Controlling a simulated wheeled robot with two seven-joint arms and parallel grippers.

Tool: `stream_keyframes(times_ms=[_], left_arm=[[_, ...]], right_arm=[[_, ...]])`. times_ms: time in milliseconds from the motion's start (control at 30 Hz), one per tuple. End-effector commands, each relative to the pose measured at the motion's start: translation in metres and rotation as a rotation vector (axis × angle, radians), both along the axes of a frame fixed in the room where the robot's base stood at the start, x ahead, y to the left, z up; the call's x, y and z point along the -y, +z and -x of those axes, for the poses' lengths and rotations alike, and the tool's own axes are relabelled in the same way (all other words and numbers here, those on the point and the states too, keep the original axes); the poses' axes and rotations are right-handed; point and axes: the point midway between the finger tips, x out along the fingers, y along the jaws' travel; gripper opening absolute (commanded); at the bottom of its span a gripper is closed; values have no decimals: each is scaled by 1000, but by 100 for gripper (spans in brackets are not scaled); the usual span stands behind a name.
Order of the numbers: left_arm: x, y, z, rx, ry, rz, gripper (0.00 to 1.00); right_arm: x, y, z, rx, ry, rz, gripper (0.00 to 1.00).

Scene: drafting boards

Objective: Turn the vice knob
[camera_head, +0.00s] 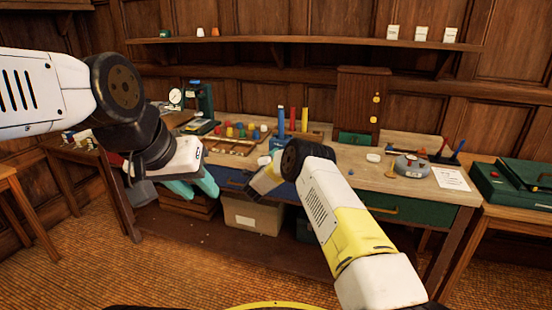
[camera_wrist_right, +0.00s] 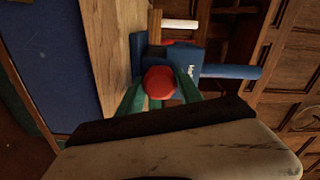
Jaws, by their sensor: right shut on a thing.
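The blue vice (camera_wrist_right: 187,60) is at the bench edge in the right wrist view, with its round red knob (camera_wrist_right: 159,78) facing the camera. My right gripper (camera_wrist_right: 160,88) is shut on the red knob, one green finger on each side of it. In the head view, my right gripper (camera_head: 256,186) is at the bench's front edge, and the knob is hidden there by my arm and gripper. My left gripper (camera_head: 194,188) hangs in front of the bench's left part, its teal fingers apart and nothing between them.
The wooden bench (camera_head: 340,168) holds a rack of coloured pegs (camera_head: 238,134), a grey round object with tools (camera_head: 411,166) and a white paper (camera_head: 451,179). A green case (camera_head: 515,182) lies on the table at right. A bin (camera_head: 252,216) stands under the bench.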

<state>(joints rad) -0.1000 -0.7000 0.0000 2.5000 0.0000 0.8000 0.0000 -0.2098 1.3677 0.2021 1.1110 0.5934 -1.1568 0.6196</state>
Motion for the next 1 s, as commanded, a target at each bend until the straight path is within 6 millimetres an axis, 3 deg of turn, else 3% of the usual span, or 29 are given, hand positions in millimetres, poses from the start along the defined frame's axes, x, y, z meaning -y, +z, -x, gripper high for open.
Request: stream_keyframes(times_ms=[1000], left_arm=[[0,0,0,0,0,0,36]], right_arm=[[-2,-1,0,-300,3,919,2]])
